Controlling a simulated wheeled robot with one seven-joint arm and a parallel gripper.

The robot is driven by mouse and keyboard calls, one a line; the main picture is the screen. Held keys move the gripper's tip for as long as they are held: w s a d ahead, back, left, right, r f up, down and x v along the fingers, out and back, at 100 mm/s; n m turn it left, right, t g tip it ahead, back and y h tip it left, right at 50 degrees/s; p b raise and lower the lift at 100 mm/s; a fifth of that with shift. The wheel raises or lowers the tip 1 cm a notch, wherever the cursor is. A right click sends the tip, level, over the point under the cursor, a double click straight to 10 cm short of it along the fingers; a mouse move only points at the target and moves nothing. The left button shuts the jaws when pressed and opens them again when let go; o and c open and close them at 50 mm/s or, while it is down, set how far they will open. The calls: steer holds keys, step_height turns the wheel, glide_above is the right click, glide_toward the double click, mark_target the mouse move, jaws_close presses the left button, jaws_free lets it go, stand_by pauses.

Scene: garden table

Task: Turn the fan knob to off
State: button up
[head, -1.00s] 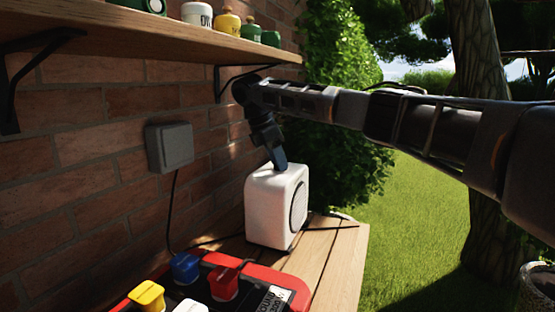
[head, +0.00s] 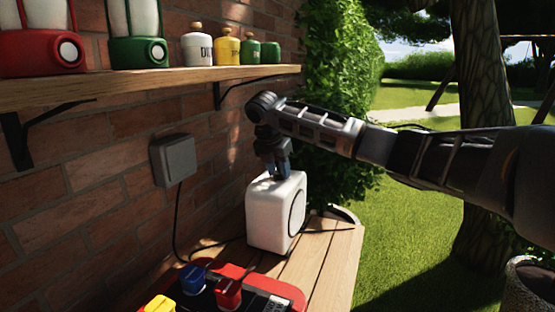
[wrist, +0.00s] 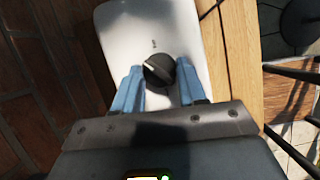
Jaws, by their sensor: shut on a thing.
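The fan (head: 272,220) is a white box with rounded edges, standing on the wooden table against the brick wall. Its round grille faces right. In the wrist view the fan's white top (wrist: 122,32) carries a dark round knob (wrist: 157,70) with a raised ridge. My gripper (head: 276,176) points down at the fan's top. Its two blue fingers stand on either side of the knob and are shut on it. In the head view the fingers hide the knob. A small mark shows on the top beside the knob, too small to read.
A grey wall box (head: 173,160) has a cable running down. Lawn lies to the right.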

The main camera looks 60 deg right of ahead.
steer(key=n+p, duration=0.1)
steer(key=n, duration=0.1)
steer(key=n+t+p, duration=0.1)
steer(key=n, duration=0.1)
steer(key=shift+s+r+t+y, duration=0.1)
steer(key=shift+s+t+y, duration=0.1)
steer(key=shift+t+y, duration=0.1)
steer(key=n+t+p, duration=0.1)
steer(key=n, duration=0.3)
steer(key=shift+s+d+n+y, duration=0.1)
steer(key=shift+n+y, duration=0.2)
steer(key=shift+y, duration=0.1)
steer(key=shift+n+t, duration=0.3)
steer(key=o, duration=1)
steer(key=shift+o, duration=0.2)
steer(key=v, duration=0.7)
steer(key=shift+r, duration=0.25)
